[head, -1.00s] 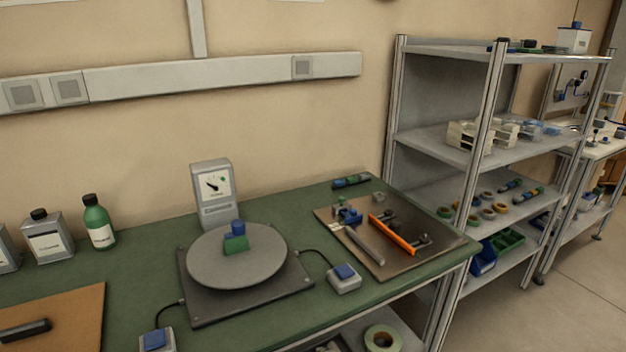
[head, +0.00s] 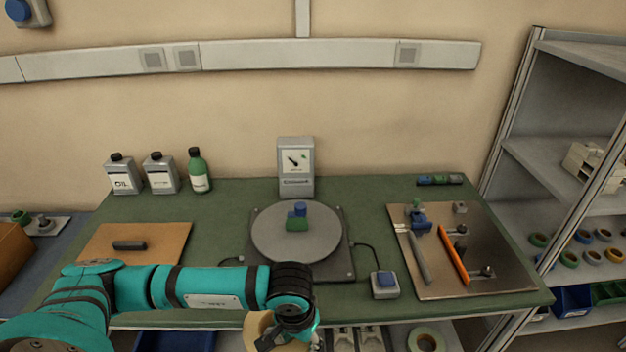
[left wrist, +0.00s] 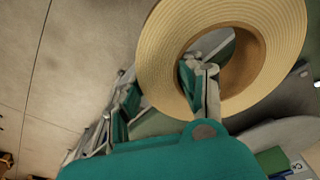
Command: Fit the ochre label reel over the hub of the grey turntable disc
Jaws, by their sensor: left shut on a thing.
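The ochre label reel (head: 257,331) is in my left gripper (head: 278,339), low in the head view, in front of the bench's front edge. In the left wrist view the reel (left wrist: 160,50) is large and tilted. A finger of the gripper (left wrist: 203,85) reaches through its hole, and the jaws are shut on its ring. The grey turntable disc (head: 272,240) lies on a dark square base on the bench, beyond and apart from the reel. A green and blue piece (head: 298,217) stands on the disc around its middle, so I cannot make out a separate hub. My right gripper is not in view.
A meter box (head: 296,168) stands behind the disc. A blue-button switch box (head: 385,284) is at its right front. A metal tray (head: 470,285) with tools lies further right. A brown board (head: 165,237) lies left. Bottles stand at the back left.

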